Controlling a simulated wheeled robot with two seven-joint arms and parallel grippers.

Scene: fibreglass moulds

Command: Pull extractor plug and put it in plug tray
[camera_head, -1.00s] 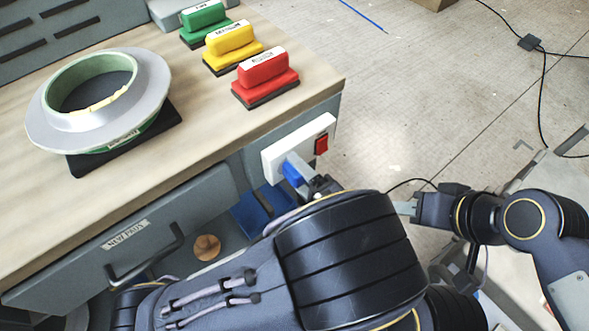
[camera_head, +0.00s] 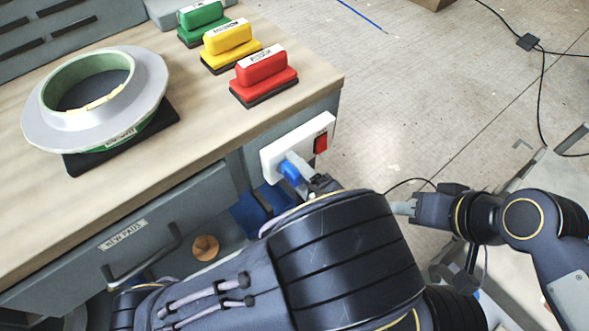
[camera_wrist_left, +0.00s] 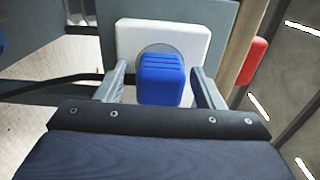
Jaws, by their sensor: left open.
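The blue extractor plug (camera_head: 290,172) sits in the white socket block (camera_head: 272,158) on the end of the bench. In the left wrist view the blue plug (camera_wrist_left: 160,80) stands in front of the white socket plate (camera_wrist_left: 190,38). My left gripper (camera_head: 305,178) is at the plug, and in the left wrist view its open fingers (camera_wrist_left: 160,88) stand one on each side of the plug, with small gaps. My right gripper (camera_head: 402,207) is over at the right, away from the bench; its jaw state is unclear. A blue tray-like thing (camera_head: 250,215) shows below the bench top, partly hidden by my left arm.
A red switch (camera_head: 320,143) is on the socket block. Red (camera_head: 264,75), yellow (camera_head: 229,42) and green (camera_head: 203,20) sanding blocks stand on the bench top. A grey ring mould (camera_head: 150,70) is at left. A drawer handle (camera_head: 150,262) juts out below.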

